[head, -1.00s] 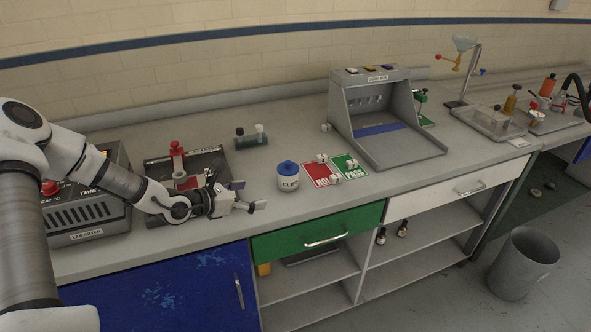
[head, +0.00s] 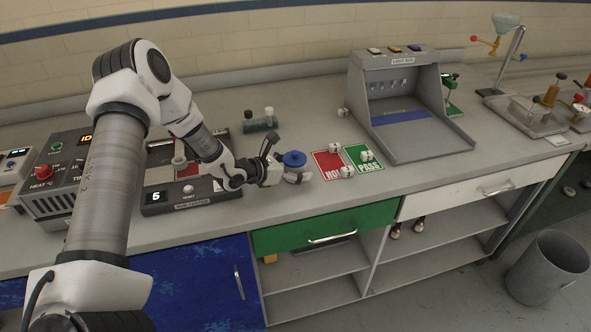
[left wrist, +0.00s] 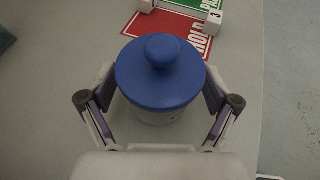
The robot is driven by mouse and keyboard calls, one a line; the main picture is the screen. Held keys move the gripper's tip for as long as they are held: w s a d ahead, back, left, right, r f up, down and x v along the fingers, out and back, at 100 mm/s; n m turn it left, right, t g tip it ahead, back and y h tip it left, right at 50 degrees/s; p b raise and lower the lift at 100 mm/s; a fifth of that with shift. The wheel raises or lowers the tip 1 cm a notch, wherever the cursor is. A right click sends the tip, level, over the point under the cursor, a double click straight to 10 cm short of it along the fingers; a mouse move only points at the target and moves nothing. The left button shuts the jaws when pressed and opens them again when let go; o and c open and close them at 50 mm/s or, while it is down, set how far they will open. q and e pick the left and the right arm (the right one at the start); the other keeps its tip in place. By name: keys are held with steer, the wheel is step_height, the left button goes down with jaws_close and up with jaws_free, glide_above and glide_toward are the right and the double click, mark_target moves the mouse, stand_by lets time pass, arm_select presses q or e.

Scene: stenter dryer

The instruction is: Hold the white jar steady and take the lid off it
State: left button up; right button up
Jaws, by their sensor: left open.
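The white jar (left wrist: 160,115) stands upright on the bench with its blue knobbed lid (left wrist: 160,75) on. In the head view the lid (head: 294,158) shows, while my gripper hides most of the jar's body. My left gripper (head: 290,174) is open at the jar, low beside the bench top. In the left wrist view its fingers (left wrist: 158,95) stand on both sides of the jar, under the lid's edge. I cannot tell whether they touch it. My right gripper is in neither view.
A red HOLD and green PASS mat (head: 345,162) with small white cubes lies just right of the jar. A grey light box (head: 405,105) stands behind it. Dark-bodied vials (head: 260,121) lie behind my gripper, and a tester (head: 180,196) sits to its left.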

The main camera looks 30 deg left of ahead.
arm_select(q)
steer(key=shift+s+r, duration=0.2)
steer(key=shift+s, duration=0.05)
steer(key=c, duration=0.5)
steer(key=shift+w+f, duration=0.15)
steer(key=c, duration=0.8)
steer(key=shift+o, duration=0.2)
